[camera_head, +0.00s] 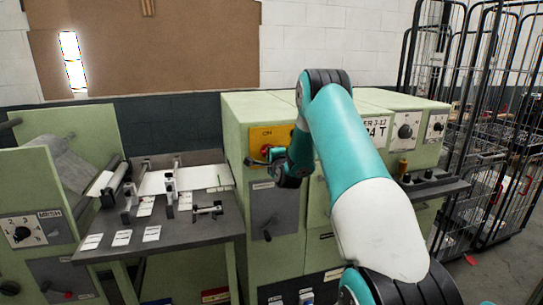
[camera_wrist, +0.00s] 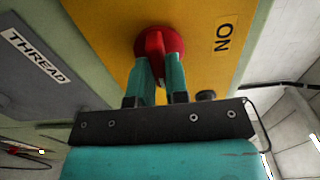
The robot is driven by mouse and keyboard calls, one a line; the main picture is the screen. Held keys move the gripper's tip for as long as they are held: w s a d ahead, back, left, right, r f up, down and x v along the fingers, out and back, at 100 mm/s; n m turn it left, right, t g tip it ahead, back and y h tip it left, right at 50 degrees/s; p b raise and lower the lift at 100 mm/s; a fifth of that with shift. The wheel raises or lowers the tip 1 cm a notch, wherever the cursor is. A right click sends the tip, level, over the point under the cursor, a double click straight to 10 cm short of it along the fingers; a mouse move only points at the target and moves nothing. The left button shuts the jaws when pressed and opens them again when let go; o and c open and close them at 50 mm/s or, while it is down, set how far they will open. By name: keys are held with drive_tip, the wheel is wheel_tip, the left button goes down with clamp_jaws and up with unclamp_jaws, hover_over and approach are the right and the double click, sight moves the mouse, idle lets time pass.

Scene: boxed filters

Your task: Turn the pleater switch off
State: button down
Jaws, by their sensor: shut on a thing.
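The pleater switch is a red rotary knob (camera_wrist: 158,42) on a yellow plate (camera_wrist: 110,30). The plate carries the label ON at the right in the wrist view. My gripper (camera_wrist: 160,75) is shut on the knob's red handle, with one teal finger on each side. In the head view the knob (camera_head: 265,150) shows partly at the left of my gripper (camera_head: 268,157), on the yellow plate (camera_head: 260,134) of the green cabinet. My arm covers the right part of the plate there, so any label on that side is hidden.
A grey panel marked THREAD (camera_wrist: 40,65) lies beside the yellow plate. Below the plate is a grey panel with a lever (camera_head: 268,228). A grey work table (camera_head: 185,232) with rollers stands left. Wire cage trolleys (camera_head: 490,120) stand right.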

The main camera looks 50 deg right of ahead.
drive_tip(key=c, duration=1.1)
unclamp_jaws()
drive_tip(key=b+v, duration=1.2)
drive_tip(key=v, duration=0.5)
drive_tip(key=shift+s, duration=0.25)
